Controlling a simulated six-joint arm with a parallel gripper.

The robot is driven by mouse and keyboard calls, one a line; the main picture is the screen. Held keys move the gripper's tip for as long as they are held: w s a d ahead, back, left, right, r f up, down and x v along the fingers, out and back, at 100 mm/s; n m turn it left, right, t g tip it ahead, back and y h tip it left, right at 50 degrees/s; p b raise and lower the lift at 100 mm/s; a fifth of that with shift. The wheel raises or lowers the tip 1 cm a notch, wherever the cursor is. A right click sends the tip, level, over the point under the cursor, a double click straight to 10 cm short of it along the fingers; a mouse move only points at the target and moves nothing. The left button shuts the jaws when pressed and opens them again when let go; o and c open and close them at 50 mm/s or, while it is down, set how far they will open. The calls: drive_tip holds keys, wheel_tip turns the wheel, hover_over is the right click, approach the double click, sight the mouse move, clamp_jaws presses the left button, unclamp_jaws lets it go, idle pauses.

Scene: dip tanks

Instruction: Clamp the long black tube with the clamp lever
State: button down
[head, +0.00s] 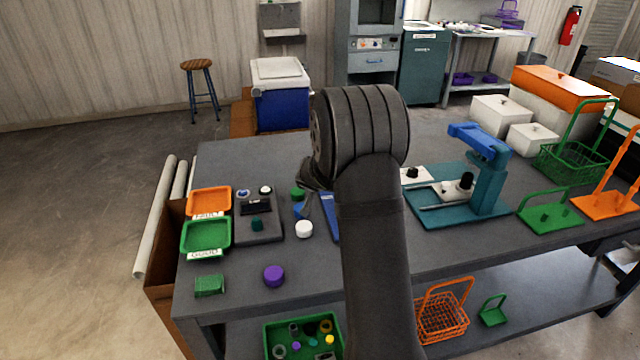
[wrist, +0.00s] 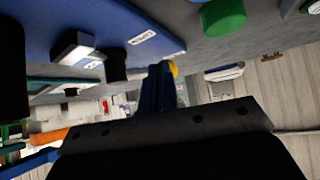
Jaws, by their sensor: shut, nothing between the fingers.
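My gripper (wrist: 160,88) shows in the wrist view as narrow blue fingers, shut and empty. A blue board (head: 330,215) is partly covered by my arm there. In the wrist view the blue board (wrist: 140,12) carries white labels and a pale metal block with dark ends (wrist: 72,47), perhaps the clamp lever. A black cylinder (wrist: 115,65) stands near the fingers, and a larger black cylinder (wrist: 12,70) fills the left edge. Which is the long black tube I cannot tell.
A green cap (wrist: 222,17) is close to the gripper in the wrist view. A white cap (head: 304,229) and purple cap (head: 273,276) lie on the table. Orange (head: 209,189) and green (head: 206,221) trays are left. A teal press (head: 490,190) stands right.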

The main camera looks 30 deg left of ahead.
drive_tip(key=shift+w+a+f, duration=0.1)
drive_tip(key=shift+w+a, duration=0.15)
drive_tip(key=shift+w, duration=0.3)
drive_tip(key=shift+w+a+f, duration=0.1)
drive_tip(key=shift+w+a, duration=0.15)
drive_tip(key=shift+w, duration=0.35)
drive_tip(key=shift+w+a+f, duration=0.1)
drive_tip(key=shift+w+a, duration=0.15)
drive_tip(key=shift+w, duration=0.3)
